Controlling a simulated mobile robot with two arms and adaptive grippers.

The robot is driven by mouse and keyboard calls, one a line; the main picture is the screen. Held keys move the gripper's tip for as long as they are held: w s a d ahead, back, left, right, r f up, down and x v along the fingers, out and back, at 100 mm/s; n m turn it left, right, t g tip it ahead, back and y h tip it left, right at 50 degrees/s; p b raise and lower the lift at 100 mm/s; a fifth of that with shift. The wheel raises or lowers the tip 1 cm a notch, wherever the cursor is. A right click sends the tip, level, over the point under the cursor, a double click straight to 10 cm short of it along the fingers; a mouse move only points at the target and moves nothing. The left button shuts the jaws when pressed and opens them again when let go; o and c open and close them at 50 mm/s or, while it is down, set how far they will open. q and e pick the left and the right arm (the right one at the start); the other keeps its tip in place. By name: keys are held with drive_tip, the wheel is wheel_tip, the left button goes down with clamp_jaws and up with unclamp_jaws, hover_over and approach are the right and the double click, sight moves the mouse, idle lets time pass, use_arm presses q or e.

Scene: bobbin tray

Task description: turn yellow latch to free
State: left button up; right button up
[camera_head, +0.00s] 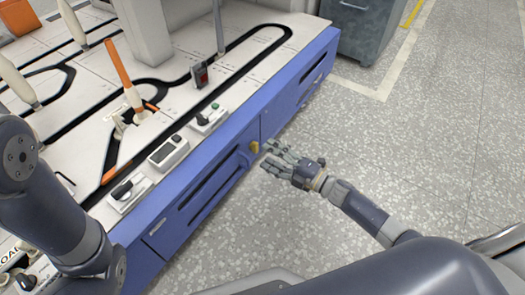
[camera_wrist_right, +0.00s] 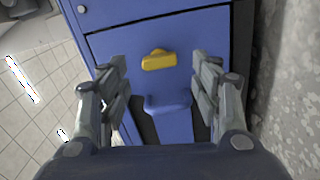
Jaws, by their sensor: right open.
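The yellow latch (camera_head: 254,147) is on the blue front of the machine bench, near its right-hand part. In the right wrist view the latch (camera_wrist_right: 158,60) lies on a blue panel, slightly tilted from level, above a blue handle (camera_wrist_right: 168,105). My right gripper (camera_head: 268,155) is close in front of the latch. In the right wrist view its two fingers (camera_wrist_right: 160,75) are spread wide, with the latch between and beyond their tips, touching neither. My left arm shows at the left of the head view, but its gripper is out of view.
The bench top (camera_head: 232,90) carries black tracks, an orange-and-white lever (camera_head: 122,70), a grey box with a display (camera_head: 168,151) and switch boxes (camera_head: 208,119). Grey speckled floor (camera_head: 400,140) to the right is clear. A grey cabinet (camera_head: 365,28) stands at the back.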

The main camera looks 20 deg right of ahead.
drive_tip(key=v, duration=0.8)
